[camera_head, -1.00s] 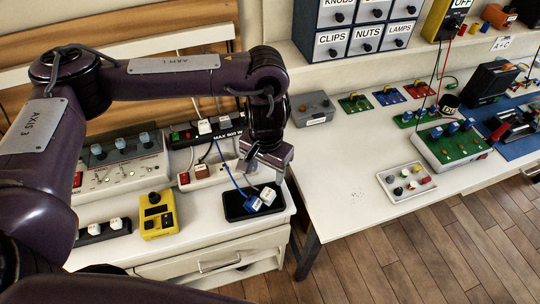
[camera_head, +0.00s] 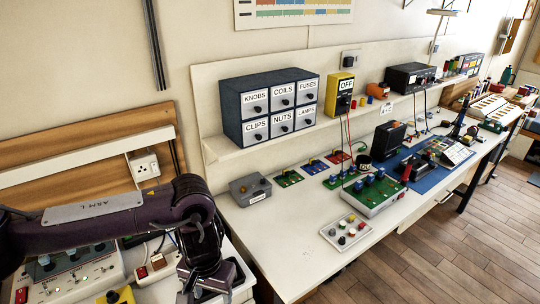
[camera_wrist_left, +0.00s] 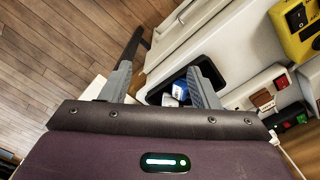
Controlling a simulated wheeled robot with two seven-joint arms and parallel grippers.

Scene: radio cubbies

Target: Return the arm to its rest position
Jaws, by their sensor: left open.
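My left arm comes in from the left in the head view, over the white side bench. My left gripper (camera_head: 207,292) hangs down at the bottom edge, partly cut off there. In the wrist view the two fingers of the left gripper (camera_wrist_left: 162,72) are spread apart with nothing held between them. Beyond the fingers, a dark tray (camera_wrist_left: 210,72) holds a blue and white plug (camera_wrist_left: 180,90), apart from the gripper. My right gripper is in neither view.
A yellow switch box (camera_wrist_left: 299,28) and a white power strip (camera_wrist_left: 262,98) lie near the tray. Wooden floor (camera_head: 440,245) lies to the right.

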